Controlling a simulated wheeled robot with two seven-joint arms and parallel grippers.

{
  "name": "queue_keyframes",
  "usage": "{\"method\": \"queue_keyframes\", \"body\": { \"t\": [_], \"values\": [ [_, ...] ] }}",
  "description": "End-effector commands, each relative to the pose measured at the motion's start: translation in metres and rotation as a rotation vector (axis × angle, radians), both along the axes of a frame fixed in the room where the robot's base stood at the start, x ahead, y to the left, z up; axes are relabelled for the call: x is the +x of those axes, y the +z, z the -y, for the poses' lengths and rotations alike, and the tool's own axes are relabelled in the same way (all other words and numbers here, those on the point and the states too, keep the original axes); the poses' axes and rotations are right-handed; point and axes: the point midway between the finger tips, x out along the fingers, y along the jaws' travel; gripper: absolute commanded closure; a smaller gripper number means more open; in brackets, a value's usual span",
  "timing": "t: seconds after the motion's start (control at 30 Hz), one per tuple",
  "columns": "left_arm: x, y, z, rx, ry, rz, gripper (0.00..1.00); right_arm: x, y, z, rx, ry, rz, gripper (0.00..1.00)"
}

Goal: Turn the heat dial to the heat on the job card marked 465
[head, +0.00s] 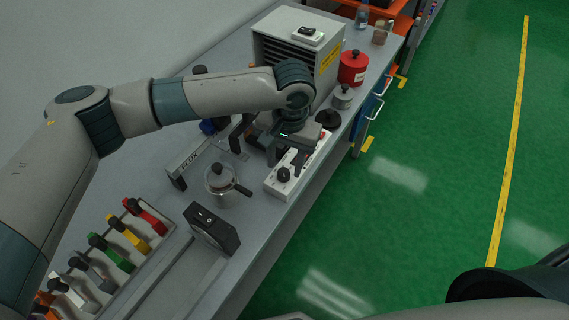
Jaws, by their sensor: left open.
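A white control box (272,184) lies at the bench's front edge, with a black knob (284,174) on its near end that looks like the heat dial. A red part shows at its far end. My left gripper (286,160) is open and points down over the box, just beyond the knob. It appears apart from the knob, though contact is hard to judge. The gripper and wrist hide the middle of the box. The dial's marks and any job card marked 465 cannot be made out. My right gripper is out of view.
A lidded metal pot (219,180) and a black switch box (212,229) stand near the control box. Beyond are a grey vented unit (285,52), a red canister (353,68) and a small metal canister (342,97). Coloured-handled tools (146,217) lie at lower left. The green floor is clear.

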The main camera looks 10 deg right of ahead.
Motion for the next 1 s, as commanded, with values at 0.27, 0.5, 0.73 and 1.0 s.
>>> {"method": "queue_keyframes", "body": {
  "t": [0.27, 0.5, 0.73, 1.0],
  "values": [
    [0.001, -0.024, -0.001, -0.001, 0.0, -0.001, 0.56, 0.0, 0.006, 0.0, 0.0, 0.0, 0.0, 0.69],
    [0.001, -0.027, -0.001, -0.001, 0.0, 0.001, 0.56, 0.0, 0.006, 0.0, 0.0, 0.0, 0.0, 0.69],
    [0.001, -0.026, -0.001, -0.001, 0.0, 0.001, 0.84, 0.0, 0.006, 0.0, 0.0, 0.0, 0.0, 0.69],
    [0.001, -0.026, -0.001, 0.0, -0.004, 0.001, 0.97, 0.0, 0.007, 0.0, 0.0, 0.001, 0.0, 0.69]
  ]
}}
